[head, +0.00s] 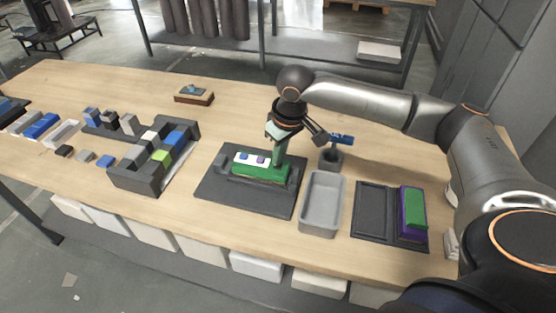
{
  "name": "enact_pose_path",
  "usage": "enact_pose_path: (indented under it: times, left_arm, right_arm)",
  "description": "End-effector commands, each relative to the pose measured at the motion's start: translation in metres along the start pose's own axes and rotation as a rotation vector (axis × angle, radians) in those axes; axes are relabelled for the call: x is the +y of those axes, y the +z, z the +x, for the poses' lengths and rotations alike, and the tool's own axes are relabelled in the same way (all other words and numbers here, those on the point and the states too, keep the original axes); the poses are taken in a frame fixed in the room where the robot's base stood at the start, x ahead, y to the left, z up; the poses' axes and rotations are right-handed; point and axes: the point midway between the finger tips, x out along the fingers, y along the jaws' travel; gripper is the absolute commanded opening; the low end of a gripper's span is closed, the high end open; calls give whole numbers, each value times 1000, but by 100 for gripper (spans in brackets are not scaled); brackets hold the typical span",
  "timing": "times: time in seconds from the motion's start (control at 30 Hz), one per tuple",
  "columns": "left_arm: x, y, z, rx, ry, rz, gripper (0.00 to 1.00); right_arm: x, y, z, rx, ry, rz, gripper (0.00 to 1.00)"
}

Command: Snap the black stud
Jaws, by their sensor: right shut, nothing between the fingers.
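My right gripper (281,138) is shut and empty, reaching in from the right above the middle of the table. It is beside or just over a green upright post that stands at a green base (262,173). The base sits on a dark mat (228,195) and carries a white strip (240,157) with a blue and a purple piece on it. I cannot make out a black stud for certain; a small dark piece (63,151) lies on the table at the left. My left gripper is not in view.
A grey bin (323,204) and a dark tray (370,211) with a green and purple block lie further right. A dark organizer (138,178) with coloured blocks is at left. Bare wood lies behind the mat.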

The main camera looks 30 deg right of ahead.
Motion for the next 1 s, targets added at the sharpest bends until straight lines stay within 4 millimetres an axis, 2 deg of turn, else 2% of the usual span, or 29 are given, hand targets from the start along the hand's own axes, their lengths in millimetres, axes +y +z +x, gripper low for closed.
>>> enact_pose_path:
  times: [0.33, 0.73, 1.0]
  left_arm:
    - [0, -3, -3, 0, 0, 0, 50]
    - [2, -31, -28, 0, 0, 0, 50]
    - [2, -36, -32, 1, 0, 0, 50]
  right_arm:
    - [0, -1, -4, 0, 0, 0, 0]
    - [0, -6, -33, -1, -1, 0, 0]
    - [0, -12, -54, 2, 0, -1, 0]
